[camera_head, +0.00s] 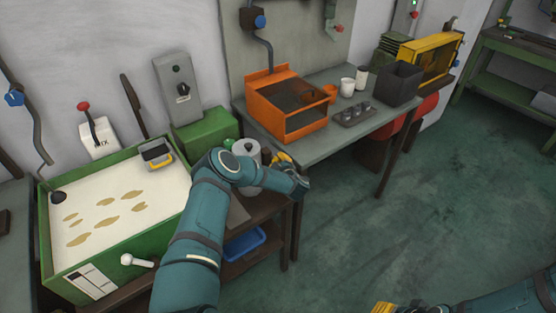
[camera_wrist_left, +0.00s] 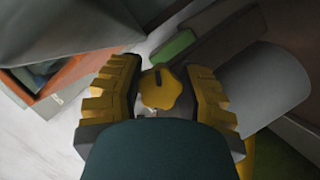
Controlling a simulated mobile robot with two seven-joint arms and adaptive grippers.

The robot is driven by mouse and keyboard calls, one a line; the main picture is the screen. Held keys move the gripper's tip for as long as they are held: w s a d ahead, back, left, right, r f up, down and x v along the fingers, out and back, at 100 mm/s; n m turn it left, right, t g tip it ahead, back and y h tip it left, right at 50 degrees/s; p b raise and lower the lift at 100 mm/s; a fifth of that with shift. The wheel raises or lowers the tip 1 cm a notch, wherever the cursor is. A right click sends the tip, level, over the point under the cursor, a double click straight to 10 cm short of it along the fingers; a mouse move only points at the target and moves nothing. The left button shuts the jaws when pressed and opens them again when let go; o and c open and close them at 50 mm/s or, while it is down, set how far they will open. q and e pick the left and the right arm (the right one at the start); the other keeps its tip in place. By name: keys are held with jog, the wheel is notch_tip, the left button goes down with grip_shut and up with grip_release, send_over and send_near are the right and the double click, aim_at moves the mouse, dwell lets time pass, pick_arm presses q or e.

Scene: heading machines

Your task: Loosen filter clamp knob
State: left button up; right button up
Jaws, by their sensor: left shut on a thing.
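The yellow lobed clamp knob (camera_wrist_left: 160,89) shows in the left wrist view, between the two ribbed yellow fingers of my left gripper (camera_wrist_left: 162,90). The gripper is shut on the knob. In the head view my left gripper (camera_head: 283,159) is beside a grey cylindrical canister (camera_head: 247,148), and the knob cannot be made out there. My left arm covers part of the canister. My right gripper (camera_head: 382,308) shows only as a yellow bit at the bottom edge of the head view, so its jaws cannot be judged.
A green-framed tank (camera_head: 60,265) of pale liquid stands at the left. An orange box (camera_head: 270,90) sits on a grey bench (camera_head: 318,138) behind my left gripper. A blue tray (camera_head: 243,245) lies on a lower shelf. The green floor at the right is clear.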

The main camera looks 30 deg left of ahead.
pick_arm(q)
jog(key=shift+w+r+m+g, duration=0.2)
jog(key=shift+m+g, duration=0.4)
jog(key=shift+m, duration=0.3)
jog(key=shift+s+f+m+g, duration=0.15)
jog(key=shift+m+g, duration=0.65)
jog(key=shift+m, duration=0.3)
jog(key=shift+s, duration=0.1)
jog(key=o, duration=1.2)
jog(key=shift+d, duration=0.15)
